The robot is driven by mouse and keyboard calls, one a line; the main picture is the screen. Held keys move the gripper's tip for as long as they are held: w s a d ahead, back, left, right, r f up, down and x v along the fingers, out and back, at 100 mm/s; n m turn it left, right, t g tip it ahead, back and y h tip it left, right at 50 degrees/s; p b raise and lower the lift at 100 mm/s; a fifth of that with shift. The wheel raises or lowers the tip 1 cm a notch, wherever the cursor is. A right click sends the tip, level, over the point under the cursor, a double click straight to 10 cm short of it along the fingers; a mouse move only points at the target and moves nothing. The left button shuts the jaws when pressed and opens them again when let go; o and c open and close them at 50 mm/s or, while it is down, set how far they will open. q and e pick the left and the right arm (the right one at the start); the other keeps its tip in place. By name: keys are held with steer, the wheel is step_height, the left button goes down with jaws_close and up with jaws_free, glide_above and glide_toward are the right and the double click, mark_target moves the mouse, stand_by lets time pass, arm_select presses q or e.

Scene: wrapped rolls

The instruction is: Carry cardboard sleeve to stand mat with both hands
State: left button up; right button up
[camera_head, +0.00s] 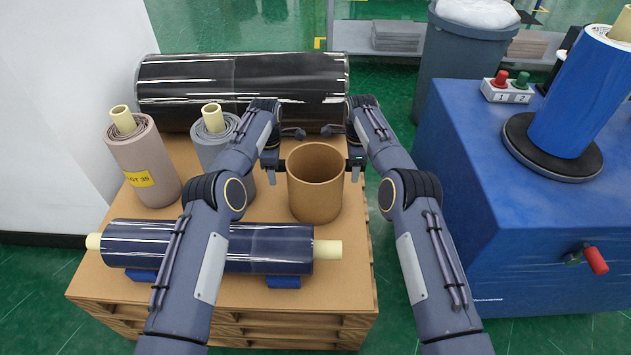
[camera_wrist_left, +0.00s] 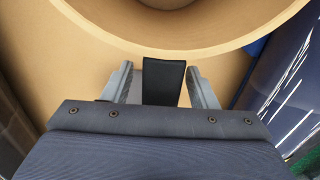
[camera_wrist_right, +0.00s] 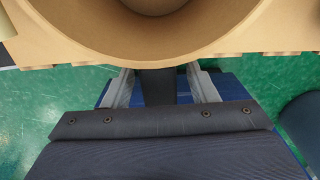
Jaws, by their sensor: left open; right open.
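The cardboard sleeve (camera_head: 315,190) is a brown open-topped tube standing upright on the brown pallet top, right of its middle. My left gripper (camera_head: 273,163) is open at the sleeve's left side, and my right gripper (camera_head: 356,163) is open at its right side. The sleeve's rim (camera_wrist_left: 130,43) arcs just ahead of the open left fingers (camera_wrist_left: 162,80) in the left wrist view. The rim (camera_wrist_right: 150,52) likewise lies just ahead of the open right fingers (camera_wrist_right: 162,85). I cannot tell whether any finger touches it.
A large black roll (camera_head: 240,90) lies behind. A pinkish roll (camera_head: 145,165) and a grey roll (camera_head: 213,150) stand at left. A navy roll (camera_head: 130,240) lies in front on blue supports. The blue machine (camera_head: 470,210) stands right, across a floor gap.

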steer(key=shift+f, duration=0.7)
arm_select(q)
steer(key=shift+f, duration=0.7)
jaws_close()
arm_select(e)
jaws_close()
